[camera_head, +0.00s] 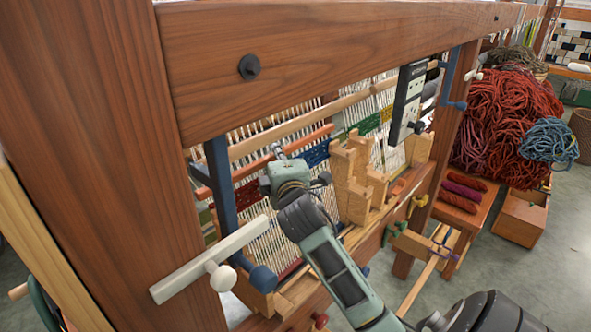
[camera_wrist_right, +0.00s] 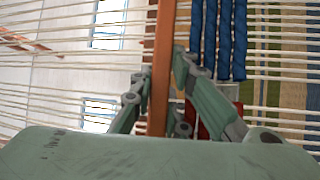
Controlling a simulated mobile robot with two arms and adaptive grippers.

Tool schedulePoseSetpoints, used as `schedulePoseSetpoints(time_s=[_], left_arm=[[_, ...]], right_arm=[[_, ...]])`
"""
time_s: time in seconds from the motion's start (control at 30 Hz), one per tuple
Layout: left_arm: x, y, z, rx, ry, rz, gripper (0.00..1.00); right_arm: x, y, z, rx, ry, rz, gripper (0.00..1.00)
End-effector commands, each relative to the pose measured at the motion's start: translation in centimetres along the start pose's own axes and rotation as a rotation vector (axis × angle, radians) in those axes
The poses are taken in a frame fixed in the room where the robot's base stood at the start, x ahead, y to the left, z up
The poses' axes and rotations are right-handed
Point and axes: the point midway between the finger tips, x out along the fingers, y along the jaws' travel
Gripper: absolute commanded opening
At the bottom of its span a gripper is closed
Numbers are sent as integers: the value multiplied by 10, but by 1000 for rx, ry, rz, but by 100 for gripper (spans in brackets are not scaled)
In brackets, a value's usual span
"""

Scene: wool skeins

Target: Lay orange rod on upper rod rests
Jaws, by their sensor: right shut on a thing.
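The orange rod (camera_head: 248,171) lies slantwise in front of the loom's pale warp threads in the head view. In the right wrist view the rod (camera_wrist_right: 161,72) runs upright between the two fingers. My right gripper (camera_head: 279,154) is at the rod, shut on it, and its fingers (camera_wrist_right: 163,90) press from both sides. The gripper body hides part of the rod. Notched wooden blocks (camera_head: 341,160) stand right of my gripper; I cannot tell which are the upper rod rests. My left gripper is not in view.
A thick wooden beam (camera_head: 350,50) crosses above the work area. A blue upright (camera_head: 222,180) stands left of my gripper, and a dark box (camera_head: 407,100) hangs to the right. A paler rod (camera_head: 270,137) lies above the orange one. Red wool skeins (camera_head: 500,105) are piled at right.

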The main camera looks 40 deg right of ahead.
Motion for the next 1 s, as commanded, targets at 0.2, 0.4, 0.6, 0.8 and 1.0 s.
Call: schedulePoseSetpoints(time_s=[0.2,0.4,0.6,0.8,1.0], left_arm=[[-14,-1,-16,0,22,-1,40],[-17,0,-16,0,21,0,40],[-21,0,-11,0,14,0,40],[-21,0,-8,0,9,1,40],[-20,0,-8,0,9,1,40]], right_arm=[[-38,1,25,0,1,-1,0],[-51,1,34,1,0,0,0],[-53,-27,35,3,0,-4,0],[-52,-35,35,1,1,2,0],[-52,-36,35,1,1,1,0]])
